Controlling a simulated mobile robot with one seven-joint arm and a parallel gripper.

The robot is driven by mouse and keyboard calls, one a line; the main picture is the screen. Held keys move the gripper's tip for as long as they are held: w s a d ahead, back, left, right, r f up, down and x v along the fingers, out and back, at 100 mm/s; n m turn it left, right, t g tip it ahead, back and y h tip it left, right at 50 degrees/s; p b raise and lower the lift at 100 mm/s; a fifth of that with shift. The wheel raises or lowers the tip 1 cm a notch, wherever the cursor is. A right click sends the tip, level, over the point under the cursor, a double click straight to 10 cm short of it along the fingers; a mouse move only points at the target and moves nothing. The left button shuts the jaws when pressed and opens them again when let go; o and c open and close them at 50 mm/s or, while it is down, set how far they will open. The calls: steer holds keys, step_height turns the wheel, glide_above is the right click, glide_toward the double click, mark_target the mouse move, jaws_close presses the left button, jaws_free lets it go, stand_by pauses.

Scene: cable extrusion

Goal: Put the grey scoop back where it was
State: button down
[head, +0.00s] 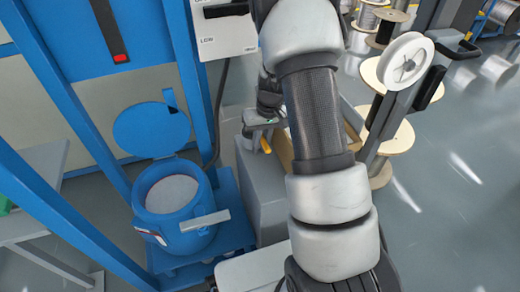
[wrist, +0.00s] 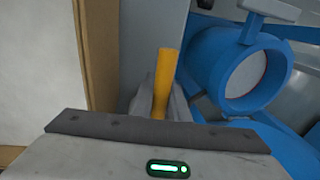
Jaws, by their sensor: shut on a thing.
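My gripper (head: 262,127) is partly hidden behind my arm in the head view. It is shut on the grey scoop, of which a yellow handle (head: 266,146) shows below it. In the wrist view the yellow handle (wrist: 164,82) stands up past the dark front edge of my gripper, with grey shapes at its base. I cannot tell which of these are scoop and which are fingers. The fingertips are hidden. The held scoop is apart from the open blue drum (head: 192,232), to the drum's right in the head view. The drum holds pale material (head: 172,193).
The drum's round blue lid (head: 150,131) is raised behind it. A pale flat bar (head: 205,220) crosses the drum's front. A grey cabinet (head: 262,195) stands right of the drum. A cardboard-coloured panel (wrist: 101,60) is close at left in the wrist view. Spools (head: 404,62) stand at right.

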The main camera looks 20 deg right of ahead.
steer(key=shift+f, duration=0.45)
steer(key=shift+f, duration=0.15)
steer(key=c, duration=1.7)
jaws_free()
